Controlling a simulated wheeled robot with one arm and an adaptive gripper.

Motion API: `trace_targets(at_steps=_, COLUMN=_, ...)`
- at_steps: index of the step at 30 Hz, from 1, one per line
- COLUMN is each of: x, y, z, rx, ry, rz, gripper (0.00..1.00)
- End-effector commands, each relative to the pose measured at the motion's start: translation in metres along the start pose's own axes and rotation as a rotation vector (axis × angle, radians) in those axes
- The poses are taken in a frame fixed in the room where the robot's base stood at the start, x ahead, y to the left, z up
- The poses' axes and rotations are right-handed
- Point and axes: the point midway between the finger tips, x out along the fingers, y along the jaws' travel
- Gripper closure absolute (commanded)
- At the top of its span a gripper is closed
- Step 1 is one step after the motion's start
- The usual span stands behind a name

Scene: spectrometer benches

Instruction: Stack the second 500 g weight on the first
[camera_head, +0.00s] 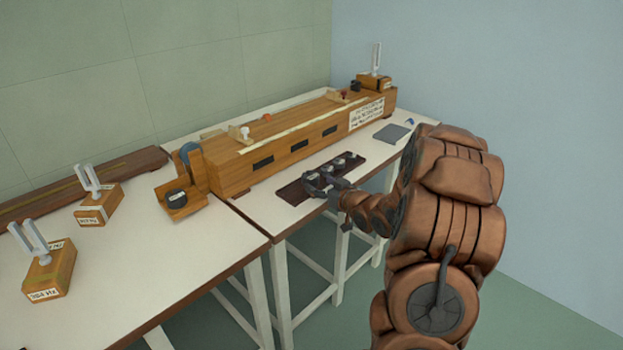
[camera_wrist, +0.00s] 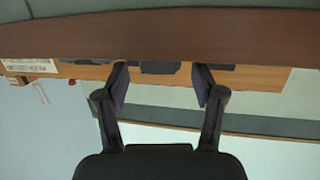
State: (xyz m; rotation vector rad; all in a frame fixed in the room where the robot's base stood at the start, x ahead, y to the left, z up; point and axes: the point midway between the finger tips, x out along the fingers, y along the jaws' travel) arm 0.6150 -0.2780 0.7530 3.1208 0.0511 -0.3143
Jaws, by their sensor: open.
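A dark weight with a pale label (camera_head: 178,198) sits on a small wooden platform (camera_head: 188,211) at the near end of the long wooden instrument. A dark brown tray (camera_head: 291,193) on the right bench holds several small dark weights (camera_head: 340,162). Their markings are too small to read. My gripper (camera_head: 316,181) is at the tray's near side, low by the weights, partly hiding them. In the wrist view my gripper (camera_wrist: 160,88) is open, with a dark shape (camera_wrist: 160,67) between and beyond its fingertips. I cannot tell whether that is a weight.
The long wooden instrument (camera_head: 290,146) stands behind the tray. Two tuning forks on wooden boxes (camera_head: 98,204) (camera_head: 48,270) stand on the left bench, another (camera_head: 375,78) at the far end. A grey flat pad (camera_head: 392,133) lies right. The left bench front (camera_head: 160,260) is clear.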

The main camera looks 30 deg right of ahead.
Motion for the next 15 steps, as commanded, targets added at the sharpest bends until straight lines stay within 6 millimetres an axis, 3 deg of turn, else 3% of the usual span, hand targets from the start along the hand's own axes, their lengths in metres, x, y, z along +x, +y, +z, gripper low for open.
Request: trace_targets(at_steps=15, x=0.053, y=0.001, z=-0.003, rx=0.001, ry=-0.002, rz=-0.003, gripper=0.32)
